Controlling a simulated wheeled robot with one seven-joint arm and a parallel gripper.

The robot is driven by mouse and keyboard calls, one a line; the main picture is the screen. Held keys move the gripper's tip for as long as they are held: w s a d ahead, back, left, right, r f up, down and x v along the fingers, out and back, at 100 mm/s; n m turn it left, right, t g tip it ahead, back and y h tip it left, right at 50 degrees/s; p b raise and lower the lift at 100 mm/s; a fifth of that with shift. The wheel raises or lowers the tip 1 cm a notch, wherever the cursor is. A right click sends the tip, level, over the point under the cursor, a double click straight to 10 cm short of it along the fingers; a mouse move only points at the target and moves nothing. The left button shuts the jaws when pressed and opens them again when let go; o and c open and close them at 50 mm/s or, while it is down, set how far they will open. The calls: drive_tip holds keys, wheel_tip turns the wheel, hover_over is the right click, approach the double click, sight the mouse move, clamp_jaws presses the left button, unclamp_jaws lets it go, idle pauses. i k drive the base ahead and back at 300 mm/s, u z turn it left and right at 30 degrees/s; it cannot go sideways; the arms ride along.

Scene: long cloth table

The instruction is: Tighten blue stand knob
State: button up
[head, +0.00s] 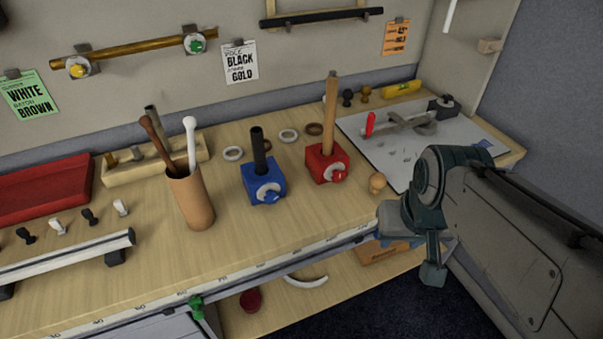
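The blue stand (262,180) sits upright on the table in the head view, left of the red stand. A black pole (258,150) stands in it. Its blue knob (271,197) is on a light round plate on the front face and faces me. How tight it is cannot be seen. My gripper (432,270) is at the end of the dark teal arm, beyond the table's front edge, right of the blue stand and well apart from it. Its fingers cannot be made out clearly.
A red stand (326,160) with a wooden pole and a tan cup (190,198) holding rods flank the blue stand. A small wooden knob (377,182) lies near the front edge. A grey mat (385,165) with tools is at right. Bare tabletop lies before the blue stand.

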sight(271, 197)
drive_tip(key=z, duration=0.65)
drive_tip(key=k, duration=1)
drive_tip(key=u, duration=1.4)
drive_tip(key=i, duration=0.5)
drive_tip(key=u, duration=0.05)
